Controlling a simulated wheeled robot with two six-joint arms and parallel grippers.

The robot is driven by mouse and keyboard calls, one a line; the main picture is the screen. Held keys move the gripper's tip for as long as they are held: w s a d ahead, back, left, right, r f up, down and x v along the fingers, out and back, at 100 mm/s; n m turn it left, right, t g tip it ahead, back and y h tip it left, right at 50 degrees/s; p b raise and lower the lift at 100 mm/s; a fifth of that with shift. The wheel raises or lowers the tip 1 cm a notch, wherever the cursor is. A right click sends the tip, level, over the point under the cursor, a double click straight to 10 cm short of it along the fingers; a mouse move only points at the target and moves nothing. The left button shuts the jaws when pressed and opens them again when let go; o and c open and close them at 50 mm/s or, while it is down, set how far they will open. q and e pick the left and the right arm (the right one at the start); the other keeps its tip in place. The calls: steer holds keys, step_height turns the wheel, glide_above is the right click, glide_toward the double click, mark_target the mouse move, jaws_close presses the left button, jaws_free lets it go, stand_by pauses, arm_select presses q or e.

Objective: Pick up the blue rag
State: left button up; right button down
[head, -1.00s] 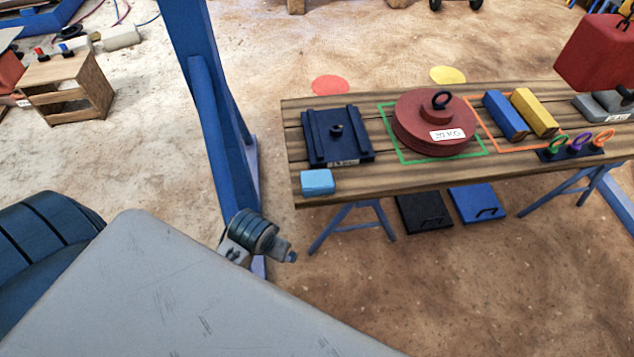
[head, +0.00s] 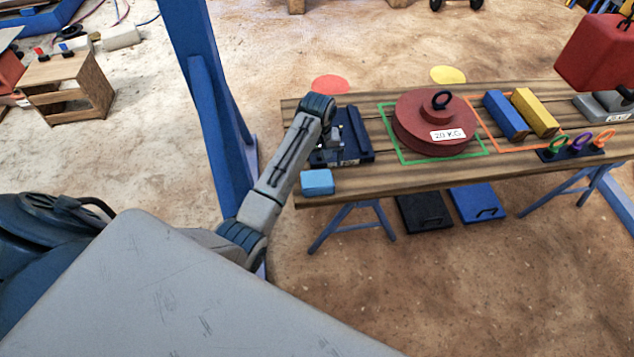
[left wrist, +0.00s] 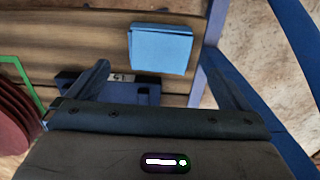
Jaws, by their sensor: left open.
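The light blue rag (head: 317,182) lies folded on the front left corner of the wooden bench. It also shows in the left wrist view (left wrist: 160,48), ahead of the fingers and between their lines. My left gripper (head: 330,157) is above the dark blue fixture, just behind the rag and apart from it. In the left wrist view my left gripper (left wrist: 165,85) has its two fingers wide apart, with nothing between them. My right gripper is in neither view.
The wooden bench (head: 375,178) also holds a dark blue fixture (head: 357,135), a red 20 KG weight (head: 420,115), and blue (head: 505,115) and yellow (head: 535,110) bars. A blue post (head: 215,130) stands left of the bench. The bench front right of the rag is bare.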

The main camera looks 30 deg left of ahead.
mark_target(318, 182)
arm_select(q)
steer(key=shift+w+f, duration=0.15)
steer(key=shift+w, duration=0.05)
step_height(318, 182, down, 4)
steer(key=shift+r, duration=0.1)
step_height(318, 182, down, 2)
steer(key=shift+s, duration=0.1)
steer(key=f, duration=0.3)
steer(key=shift+s+d+f, duration=0.1)
steer(key=shift+s+f, duration=0.15)
steer(key=shift+f, duration=0.5)
steer(key=c, duration=0.8)
